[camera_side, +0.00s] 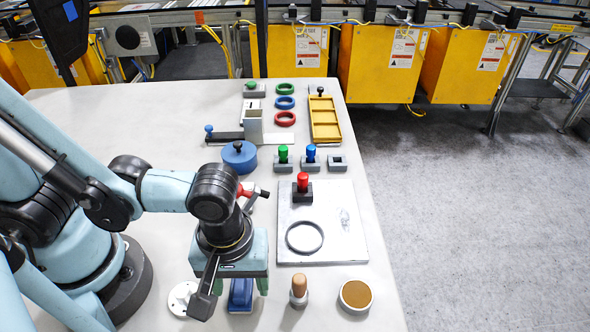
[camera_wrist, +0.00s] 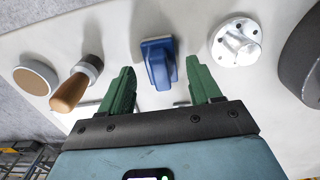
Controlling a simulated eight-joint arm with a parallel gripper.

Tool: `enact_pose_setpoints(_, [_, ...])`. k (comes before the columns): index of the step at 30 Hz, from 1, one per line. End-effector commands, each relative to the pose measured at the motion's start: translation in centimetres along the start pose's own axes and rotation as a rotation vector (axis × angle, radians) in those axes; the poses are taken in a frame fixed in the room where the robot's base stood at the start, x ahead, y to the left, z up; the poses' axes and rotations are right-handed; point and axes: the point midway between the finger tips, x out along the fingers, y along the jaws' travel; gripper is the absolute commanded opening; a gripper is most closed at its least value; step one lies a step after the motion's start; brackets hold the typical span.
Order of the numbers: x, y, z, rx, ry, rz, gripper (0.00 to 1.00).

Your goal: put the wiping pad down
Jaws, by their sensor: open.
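The blue wiping pad (camera_side: 240,296), a block with a raised grip, rests on the table near its front, below my gripper (camera_side: 240,286). In the wrist view the pad (camera_wrist: 157,60) shows whole, between and beyond the green fingertips (camera_wrist: 160,77). The fingers are spread, with a visible gap on each side of the pad, and nothing is held between them. In the side view my gripper body hides the upper part of the pad.
A wooden-handled tool (camera_side: 299,290) and a round brown-topped dish (camera_side: 356,295) stand right of the pad. A white flange (camera_side: 182,298) is left. Behind lies a metal plate (camera_side: 345,240) with a black ring (camera_side: 305,252) and red-knobbed block (camera_side: 303,188).

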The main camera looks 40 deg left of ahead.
Motion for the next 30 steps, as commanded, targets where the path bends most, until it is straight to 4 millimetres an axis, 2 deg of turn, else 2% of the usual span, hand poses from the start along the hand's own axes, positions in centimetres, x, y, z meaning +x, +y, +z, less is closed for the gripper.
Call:
enact_pose_setpoints(24, [-8.4,-0.1,0.0,0.0,0.0,-0.004,0.63])
enact_pose_setpoints(30, [-9.9,-0.1,0.0,0.0,0.0,-0.004,0.63])
